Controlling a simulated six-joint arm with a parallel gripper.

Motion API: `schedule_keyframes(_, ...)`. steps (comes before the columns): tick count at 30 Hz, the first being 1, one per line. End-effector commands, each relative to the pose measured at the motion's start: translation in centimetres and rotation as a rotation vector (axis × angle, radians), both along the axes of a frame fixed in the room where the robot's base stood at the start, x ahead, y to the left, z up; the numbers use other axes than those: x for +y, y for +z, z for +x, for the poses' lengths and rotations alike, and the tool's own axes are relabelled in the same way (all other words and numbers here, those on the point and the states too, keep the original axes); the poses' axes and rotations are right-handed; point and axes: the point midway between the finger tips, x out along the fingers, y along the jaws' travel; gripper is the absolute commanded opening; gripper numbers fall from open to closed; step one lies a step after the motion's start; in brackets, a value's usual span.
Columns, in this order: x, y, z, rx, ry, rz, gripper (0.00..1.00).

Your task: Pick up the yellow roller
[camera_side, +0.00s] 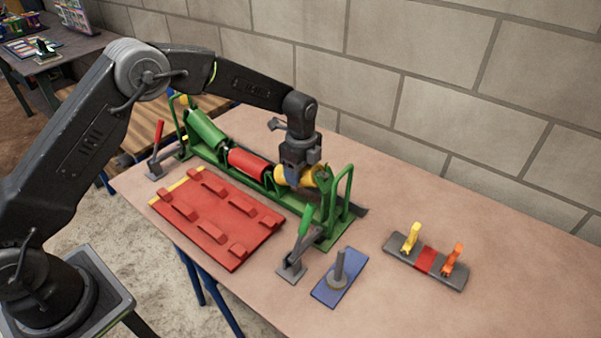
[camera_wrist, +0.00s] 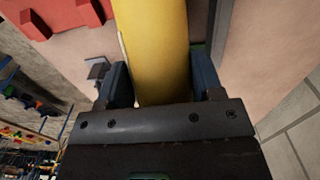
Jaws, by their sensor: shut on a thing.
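The yellow roller (camera_side: 298,176) is at the right end of a green frame (camera_side: 336,212), in line with a red roller (camera_side: 250,163) and a green roller (camera_side: 205,131). My gripper (camera_side: 293,178) comes down on it from above and is shut on it. In the wrist view the yellow roller (camera_wrist: 155,50) runs up the picture between the two blue fingers of my gripper (camera_wrist: 160,85). I cannot tell whether the roller still touches the frame; its underside is hidden.
A red plate with raised blocks (camera_side: 225,235) lies in front of the frame. A green-handled lever (camera_side: 297,250), a blue plate with a grey post (camera_side: 340,282) and a grey bar with yellow and orange clips (camera_side: 425,262) stand to the right. A red-handled lever (camera_side: 154,158) stands left.

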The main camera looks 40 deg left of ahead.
Motion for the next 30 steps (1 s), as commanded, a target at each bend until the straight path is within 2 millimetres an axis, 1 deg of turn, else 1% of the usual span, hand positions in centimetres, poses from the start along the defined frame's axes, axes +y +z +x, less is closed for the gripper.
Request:
schedule_keyframes(1, 0.0, 0.7, 0.1, -0.006, 0.000, -0.001, 0.20)
schedule_keyframes(5, -0.1, 2.5, 0.1, -0.008, 0.000, -0.003, 0.21)
schedule_keyframes(6, 0.2, 2.2, 0.1, -0.002, 0.003, -0.029, 0.14)
schedule_keyframes(18, 2.3, 1.8, 0.1, -0.003, 0.004, -0.297, 0.15)
schedule_keyframes(19, 2.4, 2.1, 0.1, -0.007, 0.004, -0.311, 0.15)
schedule_keyframes(21, 2.8, 3.8, 0.2, -0.010, 0.000, -0.305, 0.15)
schedule_keyframes(28, 4.2, 8.0, 0.1, -0.009, 0.000, -0.302, 0.15)
schedule_keyframes(30, 6.1, 7.6, 0.1, -0.003, 0.006, -0.302, 0.15)
